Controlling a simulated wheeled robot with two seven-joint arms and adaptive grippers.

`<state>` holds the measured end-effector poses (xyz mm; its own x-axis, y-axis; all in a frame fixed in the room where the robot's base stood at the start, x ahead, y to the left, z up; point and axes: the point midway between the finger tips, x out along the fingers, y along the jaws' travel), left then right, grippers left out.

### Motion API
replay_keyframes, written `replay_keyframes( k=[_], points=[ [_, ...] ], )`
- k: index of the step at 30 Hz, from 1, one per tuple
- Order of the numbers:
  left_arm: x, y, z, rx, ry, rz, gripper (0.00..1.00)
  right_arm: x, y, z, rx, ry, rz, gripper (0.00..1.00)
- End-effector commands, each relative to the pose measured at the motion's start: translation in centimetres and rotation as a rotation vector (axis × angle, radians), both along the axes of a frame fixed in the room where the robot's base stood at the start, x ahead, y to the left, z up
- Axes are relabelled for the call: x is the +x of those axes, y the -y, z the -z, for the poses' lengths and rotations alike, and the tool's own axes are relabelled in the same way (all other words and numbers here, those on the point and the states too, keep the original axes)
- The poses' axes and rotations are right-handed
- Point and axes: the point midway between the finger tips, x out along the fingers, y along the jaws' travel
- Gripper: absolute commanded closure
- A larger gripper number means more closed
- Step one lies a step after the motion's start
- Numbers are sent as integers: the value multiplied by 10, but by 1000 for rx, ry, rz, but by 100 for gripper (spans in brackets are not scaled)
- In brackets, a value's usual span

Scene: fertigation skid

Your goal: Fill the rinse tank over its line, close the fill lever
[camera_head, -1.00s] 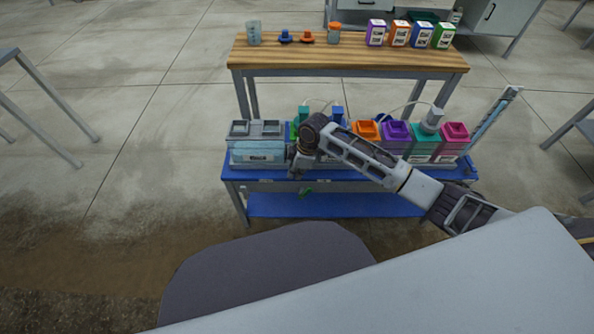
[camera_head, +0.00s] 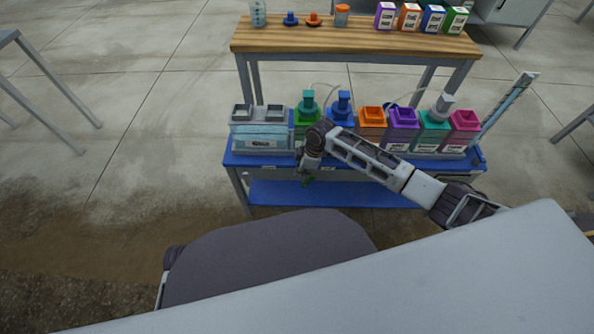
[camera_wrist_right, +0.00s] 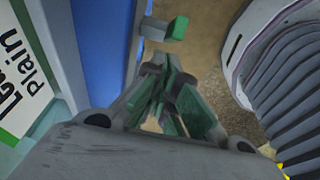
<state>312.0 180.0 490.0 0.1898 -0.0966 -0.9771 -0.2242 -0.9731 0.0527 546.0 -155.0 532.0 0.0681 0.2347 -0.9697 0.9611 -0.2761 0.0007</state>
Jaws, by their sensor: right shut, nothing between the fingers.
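The rinse tank appears to be the wide clear tank with light blue contents (camera_head: 262,138) at the left end of the blue bench. Its level against any line is too small to read. A green-ended lever (camera_head: 307,182) sits at the bench's front edge, just below my right gripper (camera_head: 305,168). In the wrist view the green lever end (camera_wrist_right: 179,27) shows just beyond my shut, empty right fingertips (camera_wrist_right: 165,65), with a visible gap. It cannot be told whether the lever is open or closed. My left gripper is not in view.
Green (camera_head: 307,112), blue (camera_head: 341,110), orange (camera_head: 372,122), purple (camera_head: 402,126), teal (camera_head: 433,130) and pink (camera_head: 463,130) containers line the blue bench (camera_head: 240,160). A wooden table (camera_head: 350,42) with bottles and boxes stands behind.

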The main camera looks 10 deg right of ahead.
Motion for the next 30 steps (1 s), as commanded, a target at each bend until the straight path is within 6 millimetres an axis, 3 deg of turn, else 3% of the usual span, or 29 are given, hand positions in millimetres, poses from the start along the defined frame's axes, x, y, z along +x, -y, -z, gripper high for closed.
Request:
replay_keyframes(
  k=[16,30],
  points=[
    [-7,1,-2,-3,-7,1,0,-2,7,4,1,0,0,100],
    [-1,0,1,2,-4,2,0,-3,10,3,48,13,0,100]
  ],
)
